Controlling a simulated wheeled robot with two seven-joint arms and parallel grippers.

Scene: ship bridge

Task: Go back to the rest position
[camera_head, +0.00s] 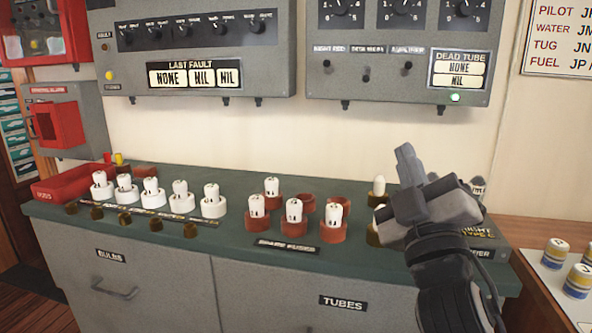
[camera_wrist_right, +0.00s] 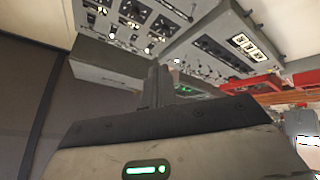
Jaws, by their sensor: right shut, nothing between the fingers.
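My right gripper (camera_head: 405,163) is raised in front of the right part of the green-topped counter in the head view. Its fingers are together and hold nothing. In the right wrist view the closed fingers (camera_wrist_right: 157,85) point up past the counter towards the wall panels. The gripper and its forearm hide part of the counter's right end. My left gripper is not in view.
The counter (camera_head: 150,232) carries several white fuses in white and red-brown holders (camera_head: 293,228). A red tray (camera_head: 65,186) sits at its left end. Grey panels (camera_head: 190,75) hang above. Striped cylinders (camera_head: 579,281) stand on a surface at right.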

